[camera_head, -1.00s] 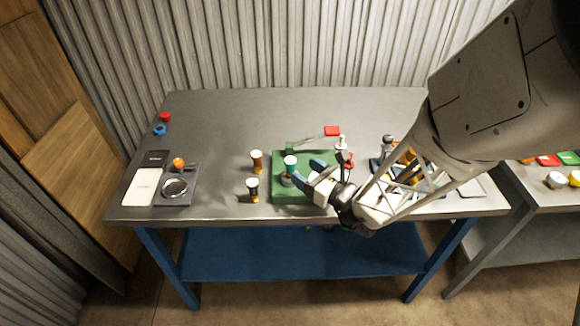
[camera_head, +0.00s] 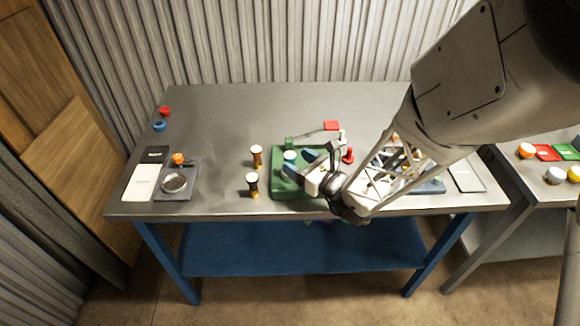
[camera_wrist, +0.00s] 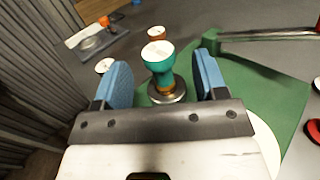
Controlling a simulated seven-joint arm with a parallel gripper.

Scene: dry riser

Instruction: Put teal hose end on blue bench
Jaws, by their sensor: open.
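The teal hose end (camera_head: 290,157) is a short upright piece with a white top. It stands on the green base (camera_head: 281,188). In the wrist view the teal hose end (camera_wrist: 159,72) stands between my two blue fingers, over a round metal fitting. My gripper (camera_wrist: 163,76) is open, with a gap visible on both sides of the hose end. In the head view my gripper (camera_head: 301,164) is beside the hose end, to its right, and partly hides the base. The blue bench (camera_head: 230,120) has a grey metal top and blue legs and shelf.
Two white-topped orange and black pieces (camera_head: 254,185) stand left of the green base. A grey tray with a round dish (camera_head: 174,181) lies further left.

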